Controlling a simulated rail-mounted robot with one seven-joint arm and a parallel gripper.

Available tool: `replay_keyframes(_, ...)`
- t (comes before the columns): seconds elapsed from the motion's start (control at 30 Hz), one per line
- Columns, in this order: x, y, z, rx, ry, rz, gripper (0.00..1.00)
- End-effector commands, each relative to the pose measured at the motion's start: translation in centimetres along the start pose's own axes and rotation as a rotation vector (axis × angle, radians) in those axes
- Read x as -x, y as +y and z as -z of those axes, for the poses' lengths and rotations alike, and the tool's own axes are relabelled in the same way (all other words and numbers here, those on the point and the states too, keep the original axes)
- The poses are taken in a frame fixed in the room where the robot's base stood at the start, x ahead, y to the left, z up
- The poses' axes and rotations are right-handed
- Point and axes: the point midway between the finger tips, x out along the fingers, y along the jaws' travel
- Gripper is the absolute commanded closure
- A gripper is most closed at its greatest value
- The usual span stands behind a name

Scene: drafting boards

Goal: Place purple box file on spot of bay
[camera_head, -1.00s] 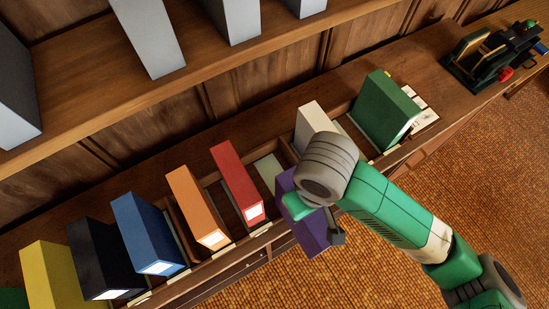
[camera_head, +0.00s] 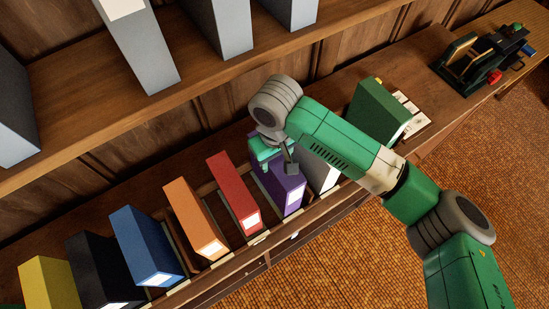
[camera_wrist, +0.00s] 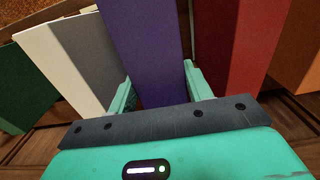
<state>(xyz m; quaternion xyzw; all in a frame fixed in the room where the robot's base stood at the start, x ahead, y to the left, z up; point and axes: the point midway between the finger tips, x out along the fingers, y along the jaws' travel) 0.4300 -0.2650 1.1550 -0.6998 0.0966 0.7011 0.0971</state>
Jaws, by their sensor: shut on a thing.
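The purple box file (camera_head: 286,190) stands in the row on the lower shelf, between the red box file (camera_head: 234,190) and the white-and-grey box file (camera_head: 318,172). My gripper (camera_head: 276,158) is shut on the purple box file from above and behind. In the wrist view the purple box file (camera_wrist: 146,50) is upright between my two fingers (camera_wrist: 160,88), one on each side. The bay (camera_head: 262,238) under it is mostly hidden by the file and my arm, so I cannot tell whether its base touches the shelf.
To the left stand orange (camera_head: 195,215), blue (camera_head: 146,245), black (camera_head: 100,270) and yellow (camera_head: 48,285) box files. A green box file (camera_head: 380,112) stands to the right. Grey files (camera_head: 215,25) sit on the upper shelf close behind. A dark device (camera_head: 482,58) is at the far right.

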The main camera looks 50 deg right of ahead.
Motion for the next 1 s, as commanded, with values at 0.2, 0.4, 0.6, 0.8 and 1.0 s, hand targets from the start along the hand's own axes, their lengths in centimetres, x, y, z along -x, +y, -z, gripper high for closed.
replay_keyframes(0.2, 0.1, 0.1, 0.5, 0.0, 0.002, -0.001, 1.0)
replay_keyframes(0.4, -1.2, 0.2, 0.8, -0.001, 0.002, -0.001, 1.0)
replay_keyframes(0.6, -3.0, 0.2, 0.8, -0.001, 0.001, -0.001, 1.0)
replay_keyframes(0.8, -3.5, 0.2, 0.8, -0.001, 0.002, -0.001, 1.0)
replay_keyframes(1.0, -3.6, 0.2, 0.8, -0.001, 0.002, 0.0, 1.0)
